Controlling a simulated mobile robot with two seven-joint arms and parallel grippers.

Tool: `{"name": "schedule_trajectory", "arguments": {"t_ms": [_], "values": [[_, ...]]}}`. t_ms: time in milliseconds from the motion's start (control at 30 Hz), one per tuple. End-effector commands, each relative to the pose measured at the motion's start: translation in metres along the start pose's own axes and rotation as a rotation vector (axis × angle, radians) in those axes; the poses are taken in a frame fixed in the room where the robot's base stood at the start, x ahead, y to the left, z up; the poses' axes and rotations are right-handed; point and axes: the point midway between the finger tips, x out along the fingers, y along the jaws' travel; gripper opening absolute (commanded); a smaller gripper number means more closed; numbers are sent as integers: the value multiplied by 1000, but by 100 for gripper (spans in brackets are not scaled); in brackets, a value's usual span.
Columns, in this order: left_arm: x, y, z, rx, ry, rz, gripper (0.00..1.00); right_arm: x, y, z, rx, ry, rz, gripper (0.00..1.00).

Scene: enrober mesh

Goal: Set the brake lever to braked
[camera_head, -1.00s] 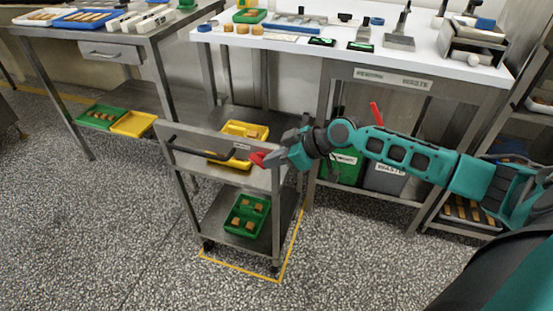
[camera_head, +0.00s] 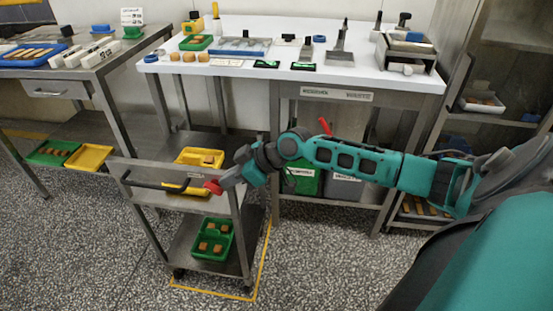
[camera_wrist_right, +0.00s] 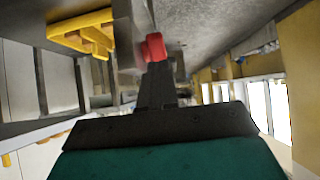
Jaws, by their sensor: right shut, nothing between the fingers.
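The red brake lever end (camera_head: 213,187) is at the right end of the push-handle side of the steel cart (camera_head: 140,172). My right gripper (camera_head: 226,181) is shut with nothing between its fingers. Its tip is right beside the red end, and I cannot tell whether they touch. In the right wrist view the red end (camera_wrist_right: 153,47) shows just beyond the tips of the closed fingers (camera_wrist_right: 155,75). The rest of the lever is hidden by the gripper and the cart panel. My left gripper is out of view.
The cart carries a yellow tray (camera_head: 200,156) on top and a green tray (camera_head: 213,240) below, inside a yellow floor outline (camera_head: 262,262). A white-topped table (camera_head: 250,80) stands close behind. Another red handle (camera_head: 325,126) rises behind my arm. Floor is clear in front.

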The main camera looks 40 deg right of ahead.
Motion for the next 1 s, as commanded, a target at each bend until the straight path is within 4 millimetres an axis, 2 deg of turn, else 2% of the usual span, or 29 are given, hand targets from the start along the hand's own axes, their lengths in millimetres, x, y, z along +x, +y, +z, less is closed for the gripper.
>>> {"name": "schedule_trajectory", "arguments": {"t_ms": [67, 233, 500, 700, 1000], "values": [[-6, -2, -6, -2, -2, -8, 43, -7, -3, -10, -1, -5, -1, 0], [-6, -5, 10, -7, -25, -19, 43, -41, -2, 7, -1, -15, 1, 0], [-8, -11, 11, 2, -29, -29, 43, -85, -2, 18, 0, -15, 0, 0], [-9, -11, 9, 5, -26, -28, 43, -99, -2, 20, 1, -12, 0, 0], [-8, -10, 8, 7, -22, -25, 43, -102, -2, 20, 0, -10, 0, 0]]}}
